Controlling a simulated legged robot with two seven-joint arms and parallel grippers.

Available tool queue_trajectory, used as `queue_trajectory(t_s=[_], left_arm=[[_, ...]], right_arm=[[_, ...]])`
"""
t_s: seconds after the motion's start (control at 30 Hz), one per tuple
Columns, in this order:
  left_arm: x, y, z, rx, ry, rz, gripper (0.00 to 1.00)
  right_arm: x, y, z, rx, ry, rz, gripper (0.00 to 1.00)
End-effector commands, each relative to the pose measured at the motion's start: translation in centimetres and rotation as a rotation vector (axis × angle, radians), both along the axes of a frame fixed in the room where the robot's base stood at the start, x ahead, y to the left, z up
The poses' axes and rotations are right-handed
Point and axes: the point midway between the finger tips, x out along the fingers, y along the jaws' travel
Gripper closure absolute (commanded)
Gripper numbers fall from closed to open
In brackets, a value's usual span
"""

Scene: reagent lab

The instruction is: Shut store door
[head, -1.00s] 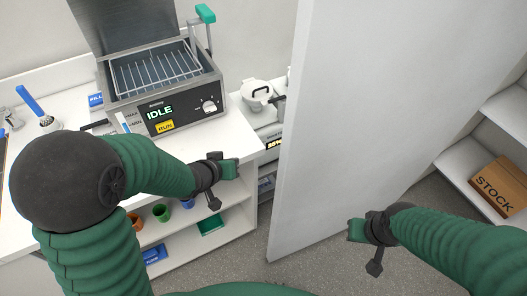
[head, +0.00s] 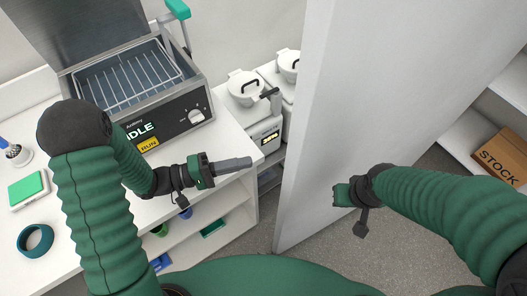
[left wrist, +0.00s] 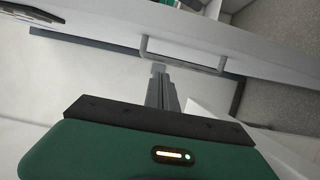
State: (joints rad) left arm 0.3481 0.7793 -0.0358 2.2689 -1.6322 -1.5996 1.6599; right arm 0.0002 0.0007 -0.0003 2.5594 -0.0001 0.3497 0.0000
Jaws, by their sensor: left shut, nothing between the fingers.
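The store door (head: 370,90) is a tall pale panel standing ajar in the middle of the head view, with shelves of the store to its right. My left gripper (head: 250,162) is shut and empty, its fingers pointing right towards the door's left side, with a gap between. In the left wrist view its fingers (left wrist: 160,82) appear near a grey bar handle (left wrist: 182,55) on a pale panel; contact cannot be told. My right gripper (head: 340,195) is in front of the door's lower part; its fingers are too small to read.
The bench at left carries a fryer-like bath (head: 170,110) with an IDLE display. White lidded pots (head: 246,87) stand on units behind the door's left edge. A STOCK box (head: 502,158) sits on a shelf at right. Grey floor (head: 330,235) is clear below the door.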

Motion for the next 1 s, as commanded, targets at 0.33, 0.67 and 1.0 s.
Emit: queue_trajectory(t_s=[0.33,0.67,1.0], left_arm=[[2.2,-5.5,-0.2,-0.006,0.002,-0.003,1.0],[0.8,-10.2,-0.1,-0.005,0.004,0.002,1.0],[-0.1,-10.7,-0.2,-0.004,0.001,0.003,1.0]], right_arm=[[0.0,0.0,0.1,0.0,0.0,0.0,1.0],[0.0,0.0,0.3,0.0,0.0,0.0,1.0],[0.0,0.0,0.3,0.0,0.0,0.0,1.0]])
